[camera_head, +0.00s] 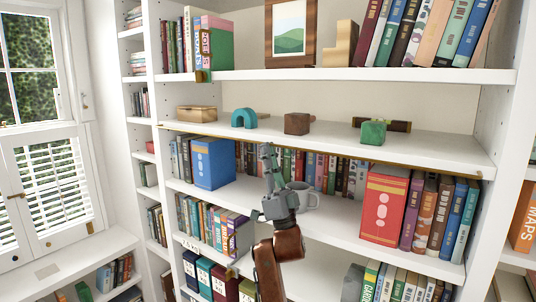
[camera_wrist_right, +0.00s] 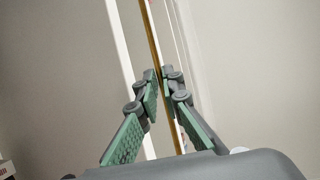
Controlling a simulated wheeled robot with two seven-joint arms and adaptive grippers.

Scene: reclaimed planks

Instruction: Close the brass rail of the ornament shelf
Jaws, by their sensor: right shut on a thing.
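The ornament shelf (camera_head: 330,137) is a white board at mid height holding several ornaments. The brass rail (camera_head: 390,162) is a thin gold bar running along its front edge, sloping down to the right in the head view. It also shows as a gold strip in the right wrist view (camera_wrist_right: 151,35). My right gripper (camera_head: 266,148) reaches up from below to the front edge, left of the rail's middle. In the right wrist view my right gripper (camera_wrist_right: 160,75) has its green-padded fingers on either side of the rail, shut on it. My left gripper is not in view.

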